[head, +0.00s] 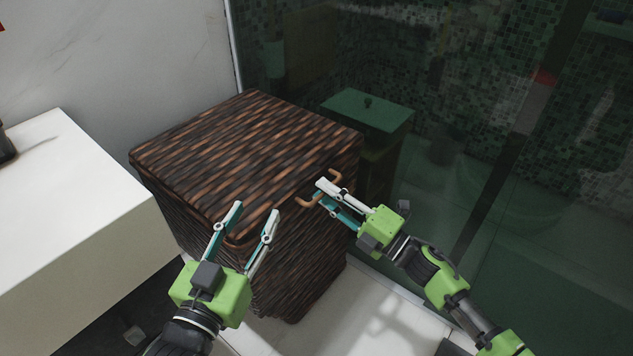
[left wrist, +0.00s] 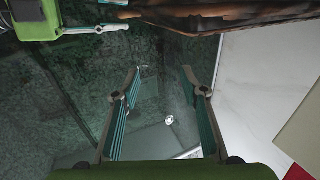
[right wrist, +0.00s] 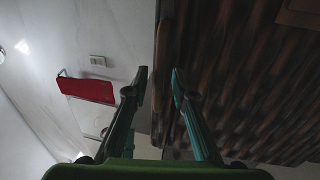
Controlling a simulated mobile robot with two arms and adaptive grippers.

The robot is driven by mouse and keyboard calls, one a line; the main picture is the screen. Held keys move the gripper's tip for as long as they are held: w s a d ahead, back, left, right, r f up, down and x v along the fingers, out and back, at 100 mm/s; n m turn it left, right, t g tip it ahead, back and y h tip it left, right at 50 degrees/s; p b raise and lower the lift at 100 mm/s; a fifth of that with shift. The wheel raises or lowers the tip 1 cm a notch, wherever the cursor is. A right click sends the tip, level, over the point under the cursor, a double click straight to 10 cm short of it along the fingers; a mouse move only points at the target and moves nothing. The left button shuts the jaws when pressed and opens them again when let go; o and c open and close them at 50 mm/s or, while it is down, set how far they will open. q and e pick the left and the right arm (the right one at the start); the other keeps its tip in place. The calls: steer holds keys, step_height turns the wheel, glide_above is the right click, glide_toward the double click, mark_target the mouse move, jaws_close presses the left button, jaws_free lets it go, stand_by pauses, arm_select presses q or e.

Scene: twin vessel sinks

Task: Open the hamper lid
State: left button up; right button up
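The dark brown woven hamper (head: 270,265) stands in the middle of the head view. Its flat woven lid (head: 245,150) is down on it. A curved tan handle (head: 310,201) shows at the lid's front right edge, partly hidden by my right gripper. My right gripper (head: 323,189) is at this handle with its fingers apart; whether it touches is unclear. In the right wrist view the weave (right wrist: 240,80) fills the right side, beyond the open fingers (right wrist: 159,75). My left gripper (head: 255,210) is open and empty at the lid's front corner; the left wrist view shows its fingers apart (left wrist: 163,72).
A white cabinet (head: 70,195) stands close on the hamper's left. A dark glass panel (head: 470,130) runs along the right and back, with a green-topped cabinet (head: 370,112) seen through it. Pale floor (head: 370,310) is open in front right.

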arm_select(q)
steer(key=shift+w+a+f, duration=0.25)
steer(key=shift+f, duration=0.2)
arm_select(e)
steer(key=shift+w+a+r, duration=0.1)
steer(key=shift+w+a, duration=0.15)
steer(key=shift+a, duration=0.1)
jaws_close()
